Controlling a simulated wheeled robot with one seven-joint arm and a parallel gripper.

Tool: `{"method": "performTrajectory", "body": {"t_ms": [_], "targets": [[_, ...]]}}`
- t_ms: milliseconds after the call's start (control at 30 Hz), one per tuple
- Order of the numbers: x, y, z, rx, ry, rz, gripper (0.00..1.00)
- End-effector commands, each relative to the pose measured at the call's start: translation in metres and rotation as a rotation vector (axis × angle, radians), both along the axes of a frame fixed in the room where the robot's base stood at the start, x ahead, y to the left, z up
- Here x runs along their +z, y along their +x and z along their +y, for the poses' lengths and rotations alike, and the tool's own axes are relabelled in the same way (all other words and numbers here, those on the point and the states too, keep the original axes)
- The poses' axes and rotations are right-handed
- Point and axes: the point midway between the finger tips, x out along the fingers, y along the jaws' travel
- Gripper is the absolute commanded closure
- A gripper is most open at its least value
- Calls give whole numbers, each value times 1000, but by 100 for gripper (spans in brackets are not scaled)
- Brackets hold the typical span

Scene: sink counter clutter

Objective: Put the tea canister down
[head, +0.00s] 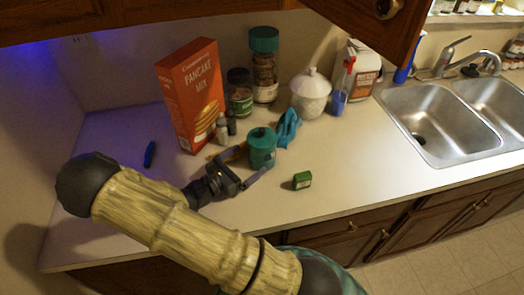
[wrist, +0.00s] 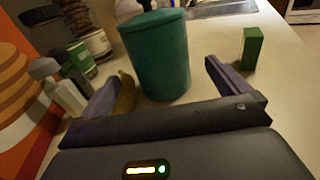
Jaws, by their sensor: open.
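The tea canister (head: 262,148) is a teal-green cylinder with a lid. It stands upright on the white counter (head: 345,160) in front of the jars. It also shows in the wrist view (wrist: 157,55), just beyond my gripper. My gripper (head: 247,165) is open, with one finger to each side of the canister's near side. In the wrist view the fingers of my gripper (wrist: 163,85) are spread wider than the canister. I cannot tell whether either finger touches it.
An orange pancake mix box (head: 193,97), small shakers (head: 222,128) and a white lidded jar (head: 311,94) stand behind. A blue cloth-like item (head: 288,127) is right behind the canister. The counter is free towards the sink (head: 430,118).

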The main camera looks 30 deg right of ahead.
Motion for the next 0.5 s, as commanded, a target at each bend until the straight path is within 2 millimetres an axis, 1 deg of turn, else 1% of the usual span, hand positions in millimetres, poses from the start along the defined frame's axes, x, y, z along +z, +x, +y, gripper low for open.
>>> {"method": "performTrajectory", "body": {"t_ms": [33,100,367,500], "targets": [[1,1,-6,-2,-1,0,0],[0,2,-10,-2,-1,0,0],[0,2,-10,-1,0,0,0],[0,3,-17,-4,0,0,0]]}}
